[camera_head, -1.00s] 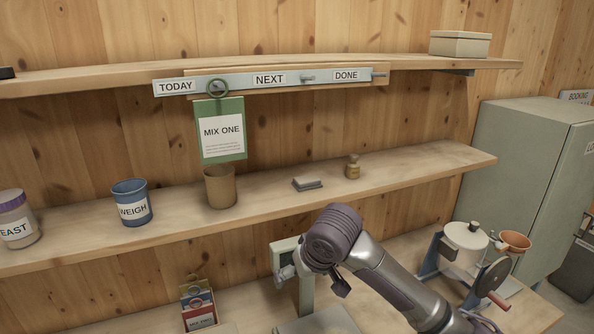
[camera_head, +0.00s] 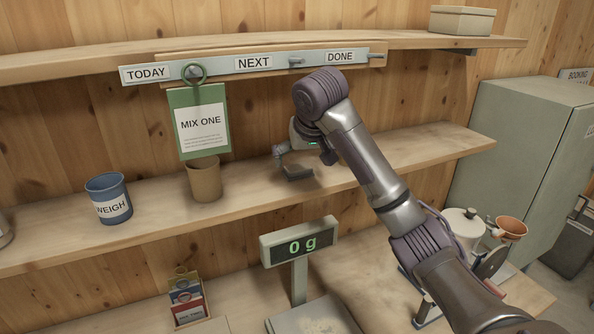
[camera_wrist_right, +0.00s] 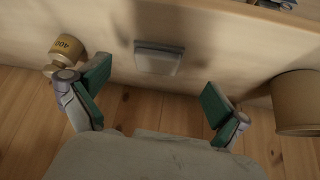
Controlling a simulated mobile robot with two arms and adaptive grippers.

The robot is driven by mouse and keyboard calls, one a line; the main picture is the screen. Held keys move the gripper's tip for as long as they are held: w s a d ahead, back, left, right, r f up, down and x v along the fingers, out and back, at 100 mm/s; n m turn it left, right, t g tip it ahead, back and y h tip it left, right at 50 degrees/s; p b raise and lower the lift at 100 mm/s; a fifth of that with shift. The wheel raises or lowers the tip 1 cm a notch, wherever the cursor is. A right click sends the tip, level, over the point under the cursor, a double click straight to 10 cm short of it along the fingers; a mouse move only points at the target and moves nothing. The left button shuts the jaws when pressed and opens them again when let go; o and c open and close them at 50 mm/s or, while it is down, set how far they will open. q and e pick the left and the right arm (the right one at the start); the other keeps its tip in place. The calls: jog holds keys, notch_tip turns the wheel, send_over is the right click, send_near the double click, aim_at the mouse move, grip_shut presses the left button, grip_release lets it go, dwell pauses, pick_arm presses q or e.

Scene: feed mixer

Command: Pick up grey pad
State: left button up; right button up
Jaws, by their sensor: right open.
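The grey pad (camera_wrist_right: 160,57) lies flat on the middle shelf. In the wrist view it sits near the centre, just beyond the line between my fingertips, and nothing touches it. My right gripper (camera_wrist_right: 156,92) is open with green-lined fingers spread wider than the pad. In the head view my right gripper (camera_head: 304,157) hangs over the shelf, and the pad (camera_head: 297,173) shows just below it. My left gripper is not in view.
A brown cup (camera_head: 204,180) stands left of the pad on the shelf. A small amber bottle (camera_wrist_right: 67,47) stands on its other side. A green MIX ONE card (camera_head: 201,125) hangs above the cup. A scale display (camera_head: 300,244) reading 0 g is below the shelf.

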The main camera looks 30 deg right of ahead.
aim_at(298, 167)
jog(key=shift+w+d+r, duration=0.2)
jog(key=shift+w+r, duration=0.05)
jog(key=shift+w, duration=0.15)
jog(key=shift+w+d+f+p, duration=0.15)
jog(key=shift+w+p, duration=0.15)
jog(key=shift+p, duration=0.15)
jog(key=p+x, duration=0.1)
jog(key=x, duration=0.3)
jog(key=shift+p, duration=0.35)
jog(key=shift+w+f, duration=0.3)
jog(key=shift+f, duration=0.1)
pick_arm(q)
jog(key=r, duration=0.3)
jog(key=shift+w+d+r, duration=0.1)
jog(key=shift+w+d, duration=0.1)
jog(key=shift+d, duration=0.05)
pick_arm(e)
jog(key=shift+s, duration=0.1)
jog(key=shift+r, duration=0.1)
jog(key=shift+c, duration=1.2)
jog(key=c, duration=1)
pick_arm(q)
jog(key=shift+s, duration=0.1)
pick_arm(e)
jog(key=shift+o, duration=0.2)
